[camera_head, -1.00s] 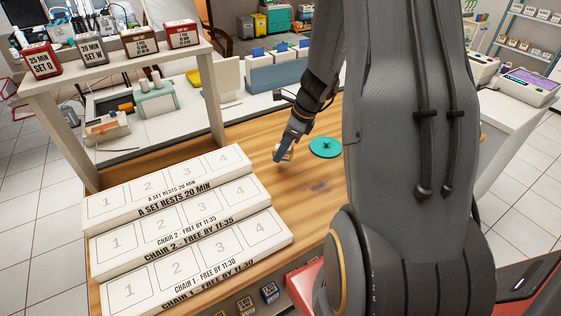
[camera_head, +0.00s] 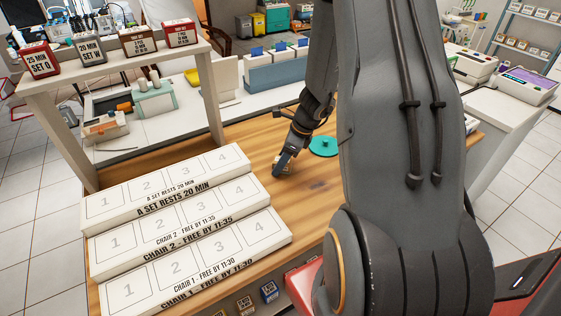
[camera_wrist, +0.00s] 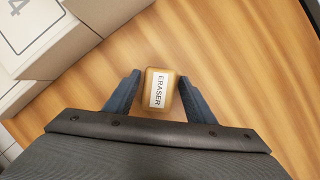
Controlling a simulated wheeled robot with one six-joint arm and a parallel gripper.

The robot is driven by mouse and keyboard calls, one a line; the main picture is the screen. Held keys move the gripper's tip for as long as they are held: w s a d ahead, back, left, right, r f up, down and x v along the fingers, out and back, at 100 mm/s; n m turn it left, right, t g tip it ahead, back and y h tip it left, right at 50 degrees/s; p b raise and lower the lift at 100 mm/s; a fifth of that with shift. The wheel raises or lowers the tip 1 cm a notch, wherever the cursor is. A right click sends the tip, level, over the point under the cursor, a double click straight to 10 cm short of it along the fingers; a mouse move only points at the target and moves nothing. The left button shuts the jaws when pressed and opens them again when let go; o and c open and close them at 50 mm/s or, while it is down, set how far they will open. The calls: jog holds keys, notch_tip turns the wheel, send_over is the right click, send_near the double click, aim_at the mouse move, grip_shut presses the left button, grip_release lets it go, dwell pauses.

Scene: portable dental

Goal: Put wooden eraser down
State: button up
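The wooden eraser (camera_wrist: 160,92) is a small tan block with a white label reading ERASER. In the wrist view it sits between the two dark fingers of my gripper (camera_wrist: 160,78), which are close along its left and right sides. In the head view my gripper (camera_head: 283,167) points down, low over the wooden table (camera_head: 312,190), right of the stepped white boxes. Only a small pale part of the eraser shows there beside the fingers. Whether its underside touches the table is hidden.
White stepped boxes with numbered slots (camera_head: 190,222) stand to the left. A teal round piece (camera_head: 323,147) lies on the table just behind and right of my gripper. A shelf with several labelled boxes (camera_head: 110,62) is at the back left.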

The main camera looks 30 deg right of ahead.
jog(key=shift+a, duration=0.1)
jog(key=shift+r, duration=0.2)
jog(key=v, duration=1.1)
jog(key=s+a+r+n+h, duration=0.1)
jog(key=s+a+n, duration=0.3)
jog(key=n, duration=0.5)
jog(key=s+a+r+n+g+h, duration=0.1)
jog(key=s+a+n, duration=0.3)
jog(key=a+n, duration=0.4)
jog(key=s+a+r+n+h, duration=0.1)
jog(key=s+a+r+n, duration=0.2)
jog(key=a+n, duration=0.3)
jog(key=s+n, duration=0.1)
jog(key=n, duration=0.2)
jog(key=shift+s+n+g+b, duration=0.3)
jog(key=shift+g+b, duration=0.05)
jog(key=shift+g, duration=0.05)
jog(key=shift+o, duration=0.4)
